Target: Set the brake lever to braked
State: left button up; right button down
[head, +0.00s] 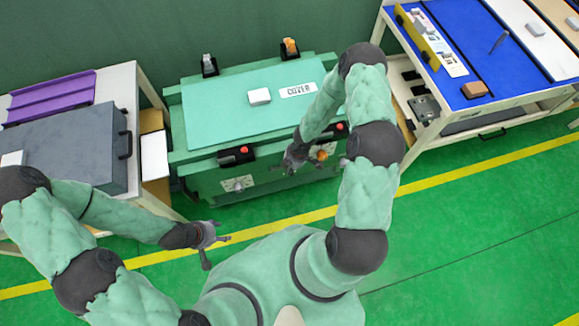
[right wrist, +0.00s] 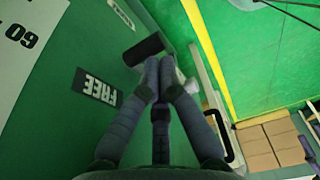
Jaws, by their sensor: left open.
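The brake lever (right wrist: 144,50) shows in the right wrist view as a dark bar sticking out from a green panel. A dark plate reading FREE (right wrist: 95,88) and a second small plate (right wrist: 122,12), too small to read surely, sit on that panel; the lever is between them in the picture. My right gripper (right wrist: 160,62) has its fingers drawn together, tips right at the lever; whether they touch it I cannot tell. In the head view my right gripper (head: 295,158) is at the front of the green case, and I cannot make out the lever. My left gripper (head: 210,245) is open and empty, away from the case.
The green case (head: 180,125) has a COVER label, a white block (head: 260,96) and red-topped latches (head: 237,155). A grey box (head: 70,150) stands on the left table. A blue-topped bench (head: 490,60) is at right. Green floor in front is clear.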

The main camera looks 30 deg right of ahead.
aim_at(292, 174)
jog(key=shift+d+f+b, duration=0.25)
jog(key=shift+f+b, duration=0.15)
jog(key=shift+f, duration=0.2)
dwell(0.6)
jog(key=shift+s+d+f, duration=0.1)
jog(key=shift+f, duration=0.2)
jog(key=shift+d+f+b, duration=0.2)
jog(key=shift+f+b, duration=0.65)
jog(key=b+x, duration=0.3)
jog(key=shift+s+d+f, duration=0.1)
jog(key=shift+d+f, duration=0.05)
jog(key=shift+f, duration=0.1)
jog(key=shift+r, duration=0.2)
